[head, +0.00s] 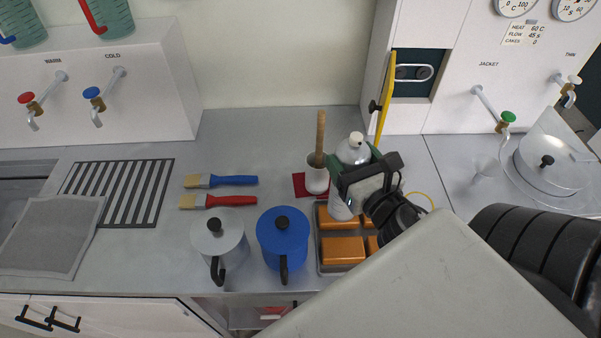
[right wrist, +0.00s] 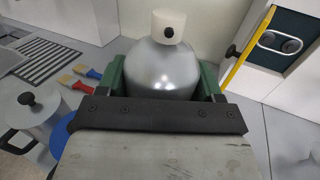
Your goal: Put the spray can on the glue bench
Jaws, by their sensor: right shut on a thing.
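The spray can (head: 341,205) is silver and white with a pale cap, and it is upright. My right gripper (head: 362,168) is shut around its upper part. In the right wrist view the can's silver shoulder (right wrist: 162,70) and white nozzle sit between the green fingers. In the head view its base overlaps the back left of a tray of orange blocks; I cannot tell whether it touches anything below. The grey bench top (head: 140,260) runs under these things; no label shows whether it is the glue bench. My left gripper is not in view.
A grey lidded pot (head: 220,245) and a blue lidded pot (head: 282,240) stand left of the tray (head: 321,262). Two brushes (head: 222,181) lie behind them. A white pot (head: 316,178) with a wooden handle stands close to the can. A yellow door (head: 386,95) stands open behind.

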